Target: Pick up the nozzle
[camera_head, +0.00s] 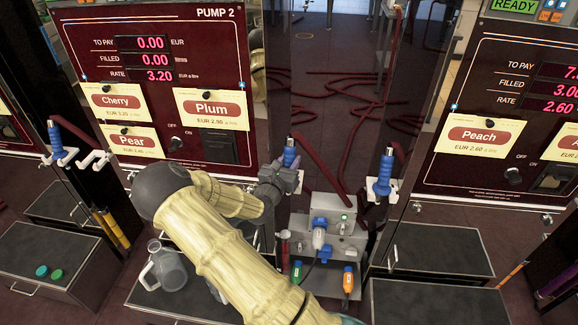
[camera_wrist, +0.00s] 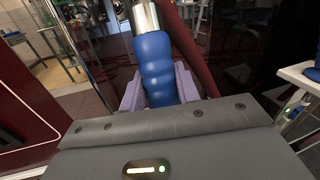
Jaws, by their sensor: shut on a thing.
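The nozzle (camera_head: 289,156) has a blue ribbed grip and stands upright beside the right edge of the Pump 2 panel. My gripper (camera_head: 291,168) is shut on it. In the wrist view the blue grip of the nozzle (camera_wrist: 157,65) sits between the pale fingers of my gripper (camera_wrist: 159,90), with a silver collar above it. The lower end of the nozzle is hidden behind my gripper. I cannot tell whether it still rests in its holder.
Similar blue nozzles hang at the right (camera_head: 383,174) and far left (camera_head: 56,140). A clear jug (camera_head: 166,268) stands on a low box below my arm. A grey metal unit (camera_head: 335,278) with coloured connectors is below my gripper. Dark red hoses (camera_head: 350,130) show behind.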

